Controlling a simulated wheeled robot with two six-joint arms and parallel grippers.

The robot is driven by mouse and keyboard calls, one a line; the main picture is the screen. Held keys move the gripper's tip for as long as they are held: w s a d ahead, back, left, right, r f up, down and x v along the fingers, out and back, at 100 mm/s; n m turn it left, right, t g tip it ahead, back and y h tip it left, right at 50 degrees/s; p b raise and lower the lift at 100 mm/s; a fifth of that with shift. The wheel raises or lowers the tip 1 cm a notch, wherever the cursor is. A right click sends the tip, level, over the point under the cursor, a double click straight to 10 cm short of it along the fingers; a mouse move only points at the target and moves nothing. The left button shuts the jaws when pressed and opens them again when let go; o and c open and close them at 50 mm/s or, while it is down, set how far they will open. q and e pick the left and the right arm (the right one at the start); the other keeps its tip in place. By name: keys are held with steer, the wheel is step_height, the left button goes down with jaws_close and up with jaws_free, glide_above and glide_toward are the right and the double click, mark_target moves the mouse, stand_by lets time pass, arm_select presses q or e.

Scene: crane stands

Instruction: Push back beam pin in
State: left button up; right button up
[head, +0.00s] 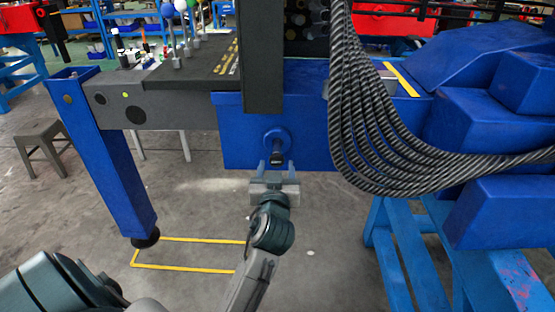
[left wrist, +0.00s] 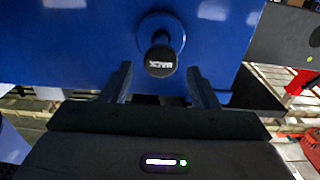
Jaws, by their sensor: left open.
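The beam pin (head: 277,156) is a black-ended pin sticking out of a round blue collar on the face of the blue beam (head: 240,140). In the left wrist view the pin's black end (left wrist: 161,58) with pale lettering faces me, in front of the blue collar (left wrist: 160,30). My left gripper (head: 276,170) is open just below and in front of the pin. In the left wrist view its two fingers (left wrist: 158,82) stand apart, left and right of the pin's end and a little below it. I see no contact. My right gripper is not in view.
A bundle of dark wire ropes (head: 385,130) hangs right of the pin. Blue blocks (head: 500,210) and a blue trestle (head: 405,250) fill the right. The floor below the pin is clear, with yellow lines.

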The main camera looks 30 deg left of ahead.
mark_target(276, 161)
arm_select(q)
steer(key=x, duration=0.2)
steer(key=shift+w+a, duration=0.25)
steer(key=shift+w, duration=0.1)
steer(key=shift+w+a, duration=0.35)
steer(key=shift+w, duration=0.2)
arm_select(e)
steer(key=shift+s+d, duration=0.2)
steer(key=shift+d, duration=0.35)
